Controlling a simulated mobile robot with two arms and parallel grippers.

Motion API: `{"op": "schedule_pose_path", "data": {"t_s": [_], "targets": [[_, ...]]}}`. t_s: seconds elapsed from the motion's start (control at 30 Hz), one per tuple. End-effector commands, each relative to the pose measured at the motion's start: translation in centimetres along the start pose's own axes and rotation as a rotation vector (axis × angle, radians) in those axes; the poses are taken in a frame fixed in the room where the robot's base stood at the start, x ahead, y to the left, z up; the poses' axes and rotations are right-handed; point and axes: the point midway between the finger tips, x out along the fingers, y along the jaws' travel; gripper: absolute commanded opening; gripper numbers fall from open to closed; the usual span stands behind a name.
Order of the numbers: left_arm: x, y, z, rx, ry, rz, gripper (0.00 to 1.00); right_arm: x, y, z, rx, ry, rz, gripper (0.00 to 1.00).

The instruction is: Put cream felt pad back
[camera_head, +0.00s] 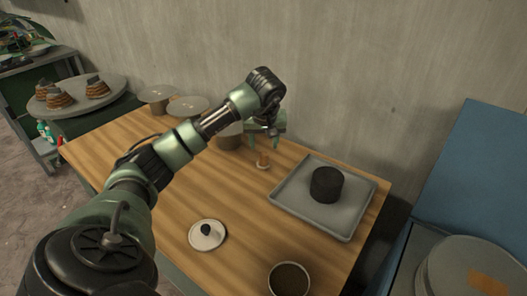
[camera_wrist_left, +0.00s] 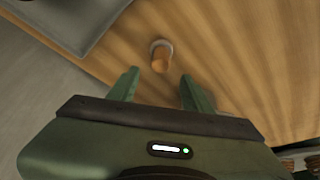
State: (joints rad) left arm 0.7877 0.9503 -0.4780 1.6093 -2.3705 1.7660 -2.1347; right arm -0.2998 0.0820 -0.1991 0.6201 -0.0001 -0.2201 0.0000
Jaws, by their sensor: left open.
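A round cream pad (camera_head: 207,236) with a small dark knob on it lies flat on the wooden table near its front; it looks like the cream felt pad, though the material is hard to tell. My left gripper (camera_head: 268,140) is well behind it, above the back of the table. It is open and empty, pointing down, with both fingers (camera_wrist_left: 158,92) spread in the wrist view. A small upright wooden piece with a pale rim (camera_head: 263,161) stands just below the gripper; it also shows ahead of the fingertips in the wrist view (camera_wrist_left: 160,58). My right gripper is out of view.
A grey tray (camera_head: 345,229) with a dark cylinder (camera_head: 326,184) stands at the right. A dark-filled bowl (camera_head: 289,279) is at the front edge. Round discs (camera_head: 188,106) stand at the back left by the wall. The middle of the wooden table (camera_head: 180,200) is clear.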

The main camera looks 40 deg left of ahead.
Motion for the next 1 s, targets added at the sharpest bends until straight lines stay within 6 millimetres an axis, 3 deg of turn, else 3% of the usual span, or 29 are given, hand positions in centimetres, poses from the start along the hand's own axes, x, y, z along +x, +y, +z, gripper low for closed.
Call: {"op": "schedule_pose_path", "data": {"t_s": [0.1,0.27,0.87,1.0], "targets": [[-2.2,0.0,-0.1,0.001,0.002,0.0,0.5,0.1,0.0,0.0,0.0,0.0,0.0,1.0],[-3.7,0.0,0.0,-0.001,0.0,-0.001,0.5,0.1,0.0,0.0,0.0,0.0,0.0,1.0],[-4.0,0.0,0.1,0.0,-0.001,-0.001,0.5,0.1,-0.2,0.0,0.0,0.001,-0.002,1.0],[-4.9,0.0,-0.3,0.0,-0.001,-0.001,0.5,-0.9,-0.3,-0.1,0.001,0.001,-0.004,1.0]]}}
